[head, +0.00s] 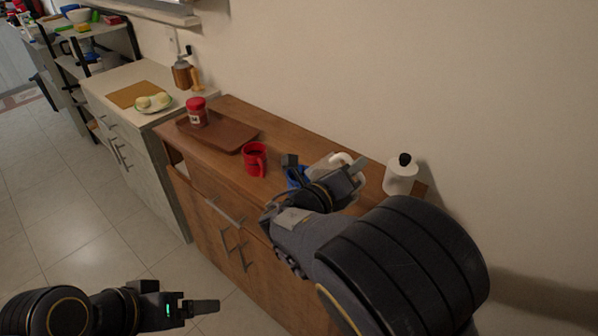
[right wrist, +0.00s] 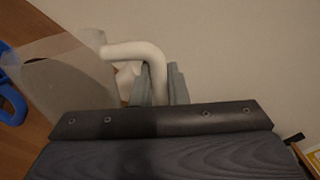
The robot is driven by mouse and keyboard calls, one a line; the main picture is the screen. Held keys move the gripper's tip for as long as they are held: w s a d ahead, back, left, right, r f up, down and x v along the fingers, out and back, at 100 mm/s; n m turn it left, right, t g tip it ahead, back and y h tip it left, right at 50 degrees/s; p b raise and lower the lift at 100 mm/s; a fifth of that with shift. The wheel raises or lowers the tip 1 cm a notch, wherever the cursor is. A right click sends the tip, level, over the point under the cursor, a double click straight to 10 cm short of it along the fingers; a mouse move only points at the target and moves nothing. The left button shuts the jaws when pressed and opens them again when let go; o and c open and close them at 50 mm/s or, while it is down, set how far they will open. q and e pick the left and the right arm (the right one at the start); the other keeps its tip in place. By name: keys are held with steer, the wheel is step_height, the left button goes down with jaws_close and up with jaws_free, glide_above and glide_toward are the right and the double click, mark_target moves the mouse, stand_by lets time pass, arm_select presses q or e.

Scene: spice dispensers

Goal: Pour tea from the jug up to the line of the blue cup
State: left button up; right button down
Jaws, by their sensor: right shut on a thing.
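The jug (head: 326,165) is pale, with a thick white handle, and is mostly hidden behind my right gripper in the head view. The right wrist view shows its see-through body (right wrist: 65,72) and the bent handle (right wrist: 150,55). My right gripper (head: 353,176) is shut on that handle, with its fingers (right wrist: 160,86) on either side of it. The blue cup (head: 296,178) is partly hidden behind my right gripper; its blue edge shows at the left of the right wrist view (right wrist: 13,95). My left gripper (head: 200,307) is low at left, away from the counter; its finger gap is unclear.
A red mug (head: 255,159) stands left of the blue cup. A brown tray (head: 232,140) holds a red-lidded jar (head: 197,112). A white bottle (head: 401,175) with a black top stands at the counter's right end. The wall is close behind the wooden counter (head: 230,185).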

arm_select(q)
steer(key=shift+w+a+r+p, duration=0.35)
steer(key=shift+w+a, duration=0.05)
arm_select(e)
steer(key=shift+w+a+r+n, duration=0.15)
steer(key=shift+a+r+n, duration=0.05)
steer(key=shift+r+n, duration=0.25)
stand_by(0.7)
